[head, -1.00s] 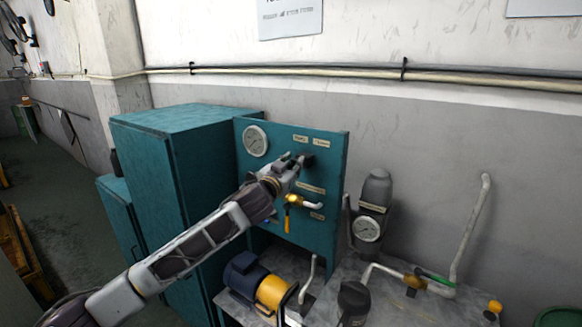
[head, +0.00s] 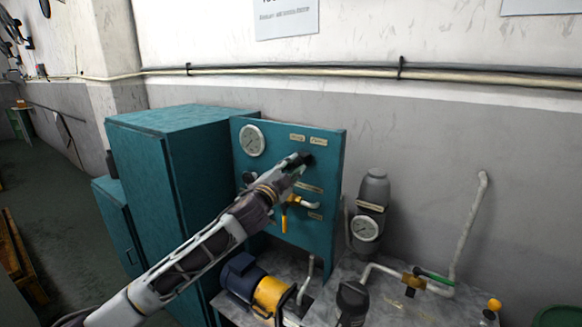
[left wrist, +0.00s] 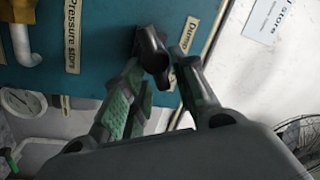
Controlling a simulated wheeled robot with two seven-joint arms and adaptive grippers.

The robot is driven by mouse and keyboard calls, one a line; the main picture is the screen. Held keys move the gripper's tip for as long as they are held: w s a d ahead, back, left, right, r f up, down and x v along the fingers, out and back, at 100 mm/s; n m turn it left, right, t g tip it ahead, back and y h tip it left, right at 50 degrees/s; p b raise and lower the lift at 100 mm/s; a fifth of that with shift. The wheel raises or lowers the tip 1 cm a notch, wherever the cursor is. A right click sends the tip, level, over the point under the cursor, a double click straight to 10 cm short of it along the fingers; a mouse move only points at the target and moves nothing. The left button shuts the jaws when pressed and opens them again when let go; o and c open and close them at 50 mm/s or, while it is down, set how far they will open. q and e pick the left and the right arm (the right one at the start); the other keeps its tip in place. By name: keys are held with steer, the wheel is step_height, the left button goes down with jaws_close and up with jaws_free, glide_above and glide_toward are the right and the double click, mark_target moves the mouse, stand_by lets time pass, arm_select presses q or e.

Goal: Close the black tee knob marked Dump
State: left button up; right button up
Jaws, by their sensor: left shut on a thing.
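The black tee knob (left wrist: 152,48) sits on the teal panel beside the label reading "Dump" (left wrist: 190,34) in the left wrist view. My left gripper (left wrist: 163,68) has its green-padded fingers on either side of the knob and is shut on it. In the head view, my left gripper (head: 299,163) reaches the upper right of the teal panel (head: 326,180), below two small labels. It hides most of the knob there. My right gripper is not in view.
A gauge (head: 251,140) and a yellow-handled valve (head: 286,216) are on the same panel. A yellow-and-blue motor (head: 254,284) and pipes stand on the bench below. A teal cabinet (head: 180,190) stands left.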

arm_select(q)
steer(key=shift+f+m+g+h+p, duration=0.15)
steer(key=shift+f+m+h+p, duration=0.15)
steer(key=shift+m, duration=1.05)
steer(key=shift+f+m+g+h+p, duration=0.15)
steer(key=shift+m+h, duration=0.3)
steer(key=shift+m, duration=0.85)
steer(key=shift+f+m+g+h+p, duration=0.15)
steer(key=shift+f+m+h, duration=0.15)
steer(key=shift+m, duration=1.05)
steer(key=shift+d, duration=0.1)
steer(key=o, duration=1)
steer(key=shift+r, duration=0.1)
steer(key=shift+s, duration=0.1)
steer(key=v, duration=1.2)
